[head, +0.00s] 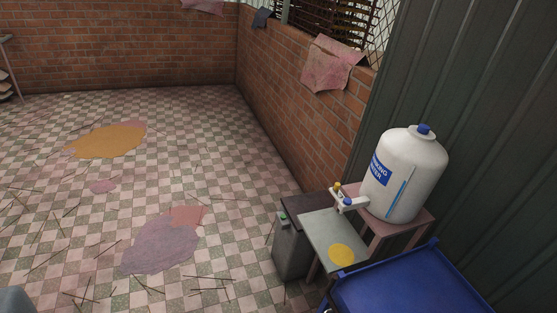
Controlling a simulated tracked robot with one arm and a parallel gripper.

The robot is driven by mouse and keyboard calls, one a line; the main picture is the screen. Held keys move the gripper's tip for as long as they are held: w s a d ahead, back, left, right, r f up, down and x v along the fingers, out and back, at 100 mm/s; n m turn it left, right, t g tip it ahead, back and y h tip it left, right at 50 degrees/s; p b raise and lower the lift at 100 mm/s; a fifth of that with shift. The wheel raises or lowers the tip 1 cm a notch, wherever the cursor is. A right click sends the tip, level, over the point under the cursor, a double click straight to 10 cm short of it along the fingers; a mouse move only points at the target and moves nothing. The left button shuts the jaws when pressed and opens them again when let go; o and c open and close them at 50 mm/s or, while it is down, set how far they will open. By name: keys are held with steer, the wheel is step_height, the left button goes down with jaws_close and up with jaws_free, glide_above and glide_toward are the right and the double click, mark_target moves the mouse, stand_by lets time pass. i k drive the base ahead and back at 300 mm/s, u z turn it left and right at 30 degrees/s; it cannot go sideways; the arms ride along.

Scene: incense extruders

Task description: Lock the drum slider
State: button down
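A white drinking-water drum (407,175) with a blue cap stands upright at the right. It has a blue label and a blue vertical strip on its side. A small white tap fitting (348,203) with a yellow top and blue parts shows at its lower left. I cannot make out a drum slider, nor tell whether any part here is one. My gripper does not show in this view.
The drum stands on a pinkish stand (415,228) beside a grey-green table (318,226) with a yellow round patch. A dark grey bin (290,250) and a blue tray (410,285) are close by.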

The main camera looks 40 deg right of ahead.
mark_target(336, 189)
steer(key=u, duration=0.05)
steer(key=i, duration=1.3)
steer(key=z, duration=0.75)
steer(key=i, duration=1.1)
steer(key=z, duration=1)
steer(key=i, duration=0.35)
steer(key=z, duration=0.15)
